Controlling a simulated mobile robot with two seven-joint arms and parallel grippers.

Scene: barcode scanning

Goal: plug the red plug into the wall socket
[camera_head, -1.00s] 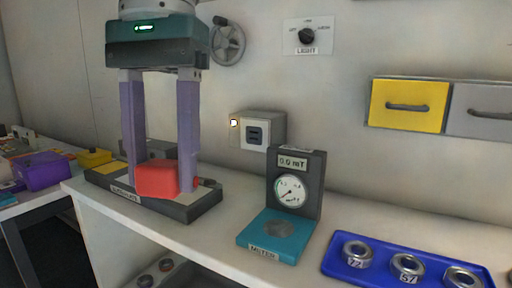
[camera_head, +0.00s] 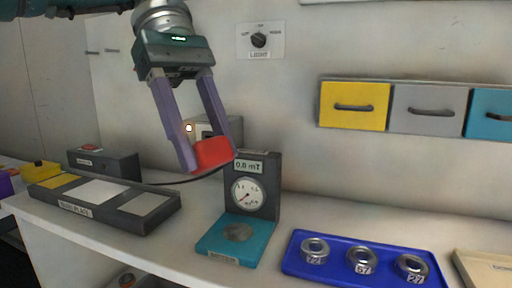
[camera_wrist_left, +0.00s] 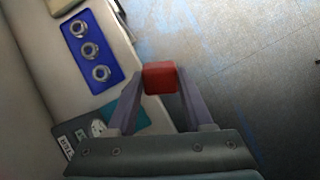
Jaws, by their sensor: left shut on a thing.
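My left gripper (camera_head: 208,154) is shut on the red plug (camera_head: 213,152) and holds it in the air in front of the wall, left of the meter. The plug also shows between the fingers in the left wrist view (camera_wrist_left: 160,78). A dark cable runs from the plug down to the left. The wall socket (camera_head: 203,126) is a grey box with a lit spot on its left; the left gripper's fingers and the plug partly cover it in the head view. The gap between plug and socket cannot be told. My right gripper is not in view.
A meter (camera_head: 252,197) with a teal base stands on the bench, right of the plug. A blue tray (camera_head: 292,267) with metal rings lies further right. A dark base with pads (camera_head: 97,191) is at left. Wall drawers (camera_head: 396,107) hang at right.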

